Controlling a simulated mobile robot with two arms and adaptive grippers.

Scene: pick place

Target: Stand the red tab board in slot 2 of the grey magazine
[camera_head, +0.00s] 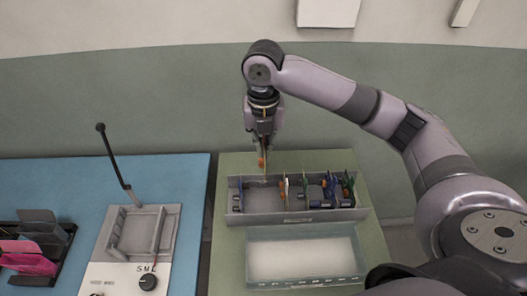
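The grey magazine (262,214) is a long open-topped box on the green table, with several thin boards standing upright toward its middle and right. My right gripper (264,147) points down above the left part of the magazine. It appears shut on a thin board (265,170) seen nearly edge-on, with an orange-red part near the fingertips; I take this to be the red tab board. The board's lower edge is near the magazine's back wall; I cannot tell whether it is inside a slot. Slot numbers are not readable. My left gripper is not in view.
A clear bin with a pale floor (300,258) stands in front of the magazine. On the blue table at left are a grey fixture (140,232) with an upright black lever (113,158) and a dark rack (42,240) holding pink and grey pieces.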

